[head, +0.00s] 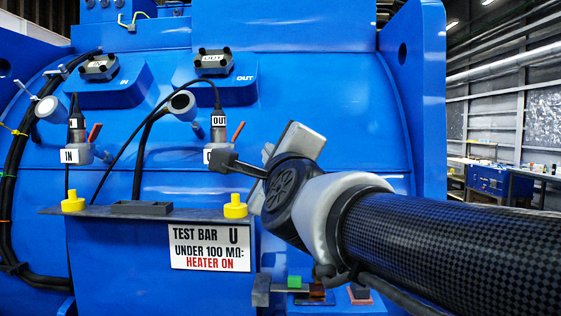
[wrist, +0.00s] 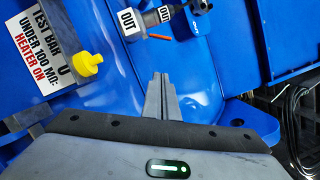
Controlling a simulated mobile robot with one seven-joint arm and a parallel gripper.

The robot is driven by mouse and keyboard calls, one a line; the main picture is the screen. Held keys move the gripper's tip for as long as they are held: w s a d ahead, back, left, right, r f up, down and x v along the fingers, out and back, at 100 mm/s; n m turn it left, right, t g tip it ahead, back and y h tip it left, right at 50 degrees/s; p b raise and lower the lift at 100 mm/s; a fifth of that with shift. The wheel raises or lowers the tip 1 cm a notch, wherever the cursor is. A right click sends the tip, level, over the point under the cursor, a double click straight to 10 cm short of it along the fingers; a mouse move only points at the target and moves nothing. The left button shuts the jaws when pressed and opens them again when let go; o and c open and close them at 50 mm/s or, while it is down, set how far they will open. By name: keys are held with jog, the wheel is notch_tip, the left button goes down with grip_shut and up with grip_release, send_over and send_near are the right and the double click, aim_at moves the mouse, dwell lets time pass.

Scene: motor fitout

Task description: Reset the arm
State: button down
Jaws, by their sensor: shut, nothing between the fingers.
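My gripper (wrist: 160,82) shows in the wrist view with its two grey fingers together and nothing between them. It is in front of the blue motor housing (head: 330,110), apart from the OUT connector (wrist: 158,17), which is above it in that view. In the head view my arm comes in from the right, and its end is in front of the housing, right of the test bar sign (head: 210,247). The fingers are hard to make out there.
A grey shelf (head: 100,211) carries two yellow knobs (head: 73,201) (head: 235,206). The IN connector (head: 77,130) and black cables are at left. A small ledge with a green block (head: 294,282) is below my wrist. Workbenches (head: 500,180) stand at far right.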

jog(key=s+d+f+n+g+h, duration=0.1)
jog(key=s+d+f+n+g, duration=0.45)
jog(key=f, duration=0.45)
jog(key=s+d+f+n+g+h, duration=0.1)
jog(key=s+d+f+n+g, duration=0.25)
jog(key=s+f+n, duration=0.6)
jog(key=s+d+f+n+g+h, duration=0.1)
jog(key=s+d+f+n+g, duration=0.4)
jog(key=f, duration=0.7)
notch_tip(320, 180, up, 25)
jog(key=s+d+n+p, duration=0.1)
jog(key=p, duration=2.4)
jog(key=shift+d+n+p, duration=0.3)
jog(key=shift+d+p, duration=0.1)
